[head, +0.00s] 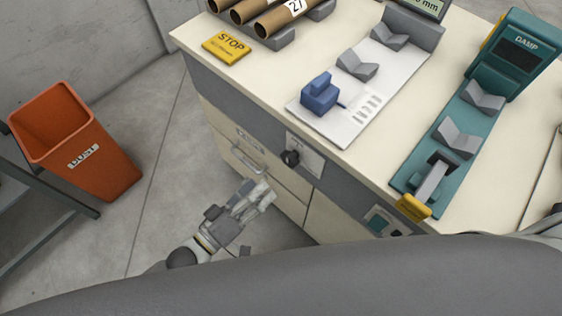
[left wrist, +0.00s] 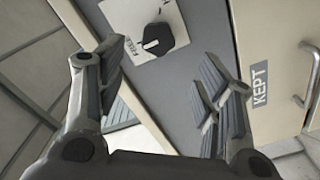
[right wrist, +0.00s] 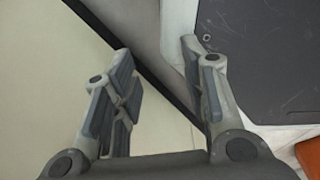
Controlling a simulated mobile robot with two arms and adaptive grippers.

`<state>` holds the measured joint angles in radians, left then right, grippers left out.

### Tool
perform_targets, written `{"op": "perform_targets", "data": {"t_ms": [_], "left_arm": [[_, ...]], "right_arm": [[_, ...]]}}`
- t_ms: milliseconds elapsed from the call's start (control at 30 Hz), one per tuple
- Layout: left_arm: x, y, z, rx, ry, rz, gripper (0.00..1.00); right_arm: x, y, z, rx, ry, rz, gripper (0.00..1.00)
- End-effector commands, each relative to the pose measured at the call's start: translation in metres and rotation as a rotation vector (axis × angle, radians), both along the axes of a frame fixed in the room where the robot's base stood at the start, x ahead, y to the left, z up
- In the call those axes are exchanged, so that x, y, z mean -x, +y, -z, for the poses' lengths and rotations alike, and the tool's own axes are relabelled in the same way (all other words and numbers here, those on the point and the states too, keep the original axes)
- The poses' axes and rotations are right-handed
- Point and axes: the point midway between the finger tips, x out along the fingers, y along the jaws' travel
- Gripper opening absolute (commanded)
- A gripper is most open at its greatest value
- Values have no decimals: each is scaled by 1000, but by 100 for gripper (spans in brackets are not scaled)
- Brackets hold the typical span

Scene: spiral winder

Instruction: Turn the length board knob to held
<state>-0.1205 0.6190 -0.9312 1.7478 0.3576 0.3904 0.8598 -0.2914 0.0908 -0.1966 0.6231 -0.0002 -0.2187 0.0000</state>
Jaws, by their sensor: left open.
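The black knob (head: 291,157) sits on a white plate (head: 309,153) on the cabinet's front, below the length board (head: 345,123). In the left wrist view the knob (left wrist: 159,40) shows a white mark on its left side, near small lettering on the plate that is hard to read. My left gripper (head: 262,192) is below and left of the knob in the head view. Its fingers (left wrist: 163,65) are spread, empty and apart from the knob. My right gripper (right wrist: 158,60) is open and empty in the right wrist view, over a pale surface and a dark panel.
A blue block (head: 320,97) and grey V-supports stand on the length board. A teal DAMP stand (head: 403,185), a yellow STOP block (head: 226,46) and cardboard tubes (head: 279,18) are on the cabinet top. A drawer handle (head: 246,159) juts out near my left gripper. An orange DUST bin (head: 115,175) stands left.

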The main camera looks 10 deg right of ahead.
Motion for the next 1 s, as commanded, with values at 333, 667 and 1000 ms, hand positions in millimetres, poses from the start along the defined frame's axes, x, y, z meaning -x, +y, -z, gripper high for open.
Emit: {"op": "perform_targets", "data": {"t_ms": [333, 667, 1000], "left_arm": [[-30, -40, -4, 10, -2, 3, 61], [-61, -79, -2, 7, -1, 2, 61], [-66, -86, -2, 4, 0, 2, 61]], "right_arm": [[18, 20, -2, -22, 26, -1, 40], [12, 10, -4, -12, 17, -1, 40], [9, 6, -4, -7, 12, 1, 40]]}}
